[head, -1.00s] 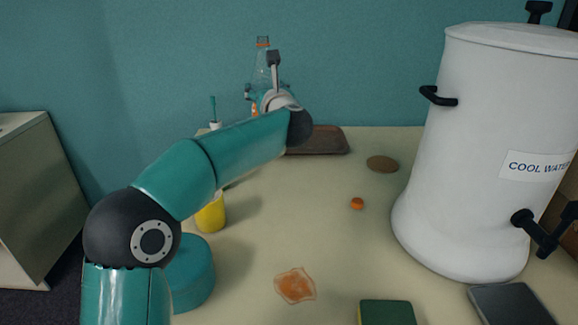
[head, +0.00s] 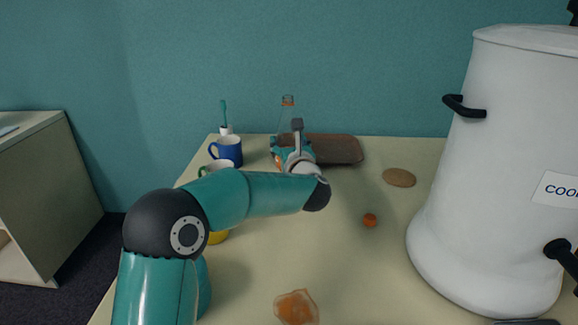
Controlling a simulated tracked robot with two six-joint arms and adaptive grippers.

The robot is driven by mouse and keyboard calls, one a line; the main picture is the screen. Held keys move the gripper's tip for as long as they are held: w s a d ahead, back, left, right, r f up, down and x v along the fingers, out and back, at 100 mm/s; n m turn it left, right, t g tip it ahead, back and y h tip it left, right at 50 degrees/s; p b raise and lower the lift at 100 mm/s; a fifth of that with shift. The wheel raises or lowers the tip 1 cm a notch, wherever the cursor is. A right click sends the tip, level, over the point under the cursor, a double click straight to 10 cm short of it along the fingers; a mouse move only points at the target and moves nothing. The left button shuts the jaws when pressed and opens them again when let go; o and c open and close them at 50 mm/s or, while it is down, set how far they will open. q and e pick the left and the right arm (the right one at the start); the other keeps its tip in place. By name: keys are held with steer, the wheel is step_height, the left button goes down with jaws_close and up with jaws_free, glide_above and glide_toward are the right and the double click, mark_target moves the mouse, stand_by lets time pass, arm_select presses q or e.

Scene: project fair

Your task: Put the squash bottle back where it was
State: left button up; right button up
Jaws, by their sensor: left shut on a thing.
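The squash bottle (head: 287,112) is clear with an orange band at its top, and some orange shows low down. It stands upright in my left gripper (head: 284,150), which is shut on it near the back edge of the table, left of the brown tray (head: 345,148). My gripper and wrist hide its lower part, so I cannot tell whether its base touches the table. A small orange cap (head: 370,220) lies on the table to the right of my arm. My right gripper is not in view.
A blue mug (head: 230,151) and a toilet-brush-like teal-handled item (head: 224,115) stand left of the bottle. A yellow cup (head: 218,238) is partly behind my arm. A round coaster (head: 399,177), an orange spill (head: 297,307) and a large white urn (head: 490,170) are right and front.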

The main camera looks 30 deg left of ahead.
arm_select(q)
steer(key=shift+f, duration=3.1)
steer(key=o, duration=1.3)
steer(key=shift+c, duration=0.2)
steer(key=shift+s, duration=0.1)
steer(key=b+v, duration=0.2)
steer(key=v, duration=0.8)
steer(key=shift+s+d+b, duration=0.2)
steer(key=shift+d+b, duration=0.1)
steer(key=shift+s+d, duration=0.35)
steer(key=shift+s, duration=0.1)
steer(key=shift+r, duration=0.1)
